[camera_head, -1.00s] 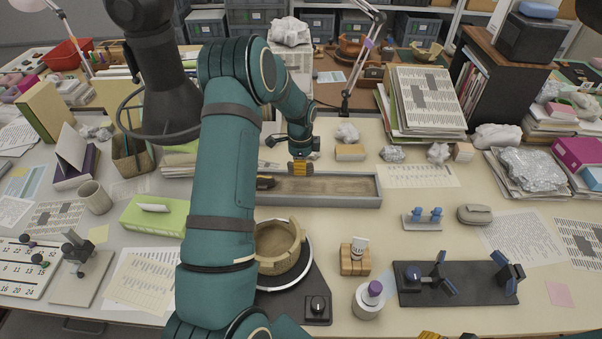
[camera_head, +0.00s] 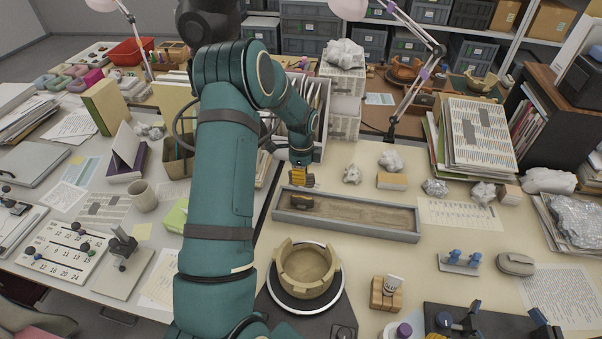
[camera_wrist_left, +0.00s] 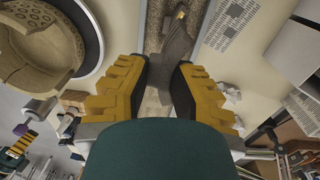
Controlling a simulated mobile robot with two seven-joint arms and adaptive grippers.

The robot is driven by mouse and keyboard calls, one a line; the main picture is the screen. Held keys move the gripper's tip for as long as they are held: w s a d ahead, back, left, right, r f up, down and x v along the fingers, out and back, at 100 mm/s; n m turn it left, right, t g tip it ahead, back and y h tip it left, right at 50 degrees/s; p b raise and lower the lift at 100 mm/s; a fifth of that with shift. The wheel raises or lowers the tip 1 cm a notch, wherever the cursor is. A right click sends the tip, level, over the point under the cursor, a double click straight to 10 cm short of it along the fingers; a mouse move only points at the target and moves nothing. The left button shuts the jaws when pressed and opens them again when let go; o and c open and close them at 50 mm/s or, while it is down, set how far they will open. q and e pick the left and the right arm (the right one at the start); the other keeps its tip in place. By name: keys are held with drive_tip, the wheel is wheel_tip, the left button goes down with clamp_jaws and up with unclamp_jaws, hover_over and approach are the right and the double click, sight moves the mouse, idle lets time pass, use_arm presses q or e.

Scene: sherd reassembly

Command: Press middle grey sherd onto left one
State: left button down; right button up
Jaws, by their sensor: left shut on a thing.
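My left gripper (camera_head: 302,179) is over the left end of a long grey tray (camera_head: 390,229). In the left wrist view its yellow fingers (camera_wrist_left: 163,82) are shut on a dark grey sherd (camera_wrist_left: 170,48). The sherd reaches out past the fingertips over the tray. Dark grey pieces with a yellowish patch (camera_head: 301,202) lie at the tray's left end, just below the gripper. I cannot tell the left and middle sherds apart, nor whether they touch.
A tan pot with a gapped rim (camera_head: 306,272) stands on a round turntable in front of the tray. A wooden block (camera_head: 386,293) stands to its right. White crumpled lumps (camera_head: 352,174) lie behind the tray. The table right of the pot is partly clear.

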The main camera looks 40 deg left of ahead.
use_arm(q)
drive_tip(key=shift+f+b, duration=1.05)
drive_tip(key=shift+f, duration=0.9)
use_arm(e)
drive_tip(key=shift+a+f, duration=0.1)
drive_tip(key=shift+f, duration=1.2)
use_arm(q)
drive_tip(key=shift+f+b, duration=0.7)
drive_tip(key=shift+f, duration=0.4)
use_arm(e)
drive_tip(key=shift+s+f, duration=0.2)
drive_tip(key=shift+f, duration=0.45)
use_arm(q)
drive_tip(key=shift+w+a+f, duration=0.2)
drive_tip(key=shift+w+f, duration=0.05)
drive_tip(key=shift+f, duration=0.05)
use_arm(e)
drive_tip(key=shift+s+a+f, duration=0.1)
drive_tip(key=shift+f, duration=0.15)
use_arm(q)
drive_tip(key=shift+w+a+b, duration=0.1)
drive_tip(key=shift+w+b, duration=0.2)
drive_tip(key=shift+b, duration=0.05)
use_arm(e)
drive_tip(key=shift+f, duration=0.1)
